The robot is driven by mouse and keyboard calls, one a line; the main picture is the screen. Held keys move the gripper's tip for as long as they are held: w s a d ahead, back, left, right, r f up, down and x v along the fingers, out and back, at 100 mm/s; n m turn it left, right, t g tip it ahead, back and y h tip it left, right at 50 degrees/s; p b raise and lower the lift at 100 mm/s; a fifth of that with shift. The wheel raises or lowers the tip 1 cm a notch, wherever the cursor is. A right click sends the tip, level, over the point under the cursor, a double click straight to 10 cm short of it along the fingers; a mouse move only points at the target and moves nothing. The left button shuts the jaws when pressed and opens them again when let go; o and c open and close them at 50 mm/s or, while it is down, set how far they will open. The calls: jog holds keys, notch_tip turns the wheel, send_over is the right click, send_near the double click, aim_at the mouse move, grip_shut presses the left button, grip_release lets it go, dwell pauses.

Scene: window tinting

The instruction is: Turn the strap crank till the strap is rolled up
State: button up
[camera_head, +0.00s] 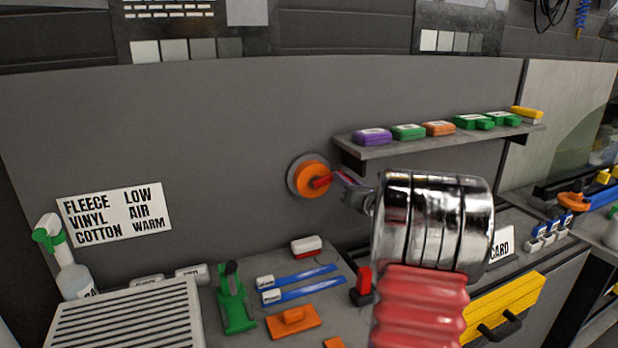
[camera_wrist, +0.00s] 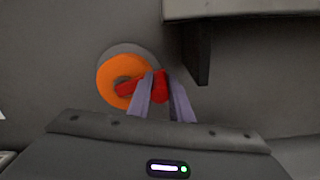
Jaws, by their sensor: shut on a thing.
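The strap crank is a red handle (camera_wrist: 130,88) on an orange disc (camera_head: 309,179) with a grey round backing, set on the grey wall panel. In the wrist view the orange disc (camera_wrist: 112,78) sits left of centre, and the red arm points right from its middle. My gripper (camera_head: 338,181) is at the right side of the disc. In the wrist view my gripper (camera_wrist: 160,84) has its two purple-grey fingers shut on the red knob at the arm's outer end. A strap cannot be made out in either view.
A grey shelf (camera_head: 440,143) with several coloured blocks juts out just right of and above the crank; its bracket (camera_wrist: 197,55) is close to my fingers. Below is a bench with blue strips (camera_head: 300,285), a green tool (camera_head: 233,300) and a spray bottle (camera_head: 70,265).

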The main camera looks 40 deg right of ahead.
jog(key=shift+w+a, duration=0.1)
jog(key=shift+a, duration=0.05)
jog(key=o, duration=0.3)
jog(key=shift+w+a+r+n, duration=0.2)
jog(key=shift+a+r+n, duration=0.45)
jog(key=shift+n, duration=0.45)
jog(key=shift+w+a+r+n, duration=0.15)
jog(key=shift+a+r+n, duration=0.45)
jog(key=shift+n, duration=0.5)
jog(key=shift+w+a+r+n, duration=0.1)
jog(key=shift+a+r+n, duration=0.35)
jog(key=shift+n, duration=0.45)
jog(key=shift+c, duration=0.2)
jog(key=shift+w+a+r+n, duration=0.15)
jog(key=shift+r+n, duration=0.15)
jog(key=shift+n, duration=0.2)
jog(key=shift+c, duration=1.3)
jog(key=o, duration=0.9)
jog(key=shift+r, duration=0.15)
jog(key=shift+o, duration=0.2)
jog(key=v, duration=1)
jog(key=shift+r, duration=0.1)
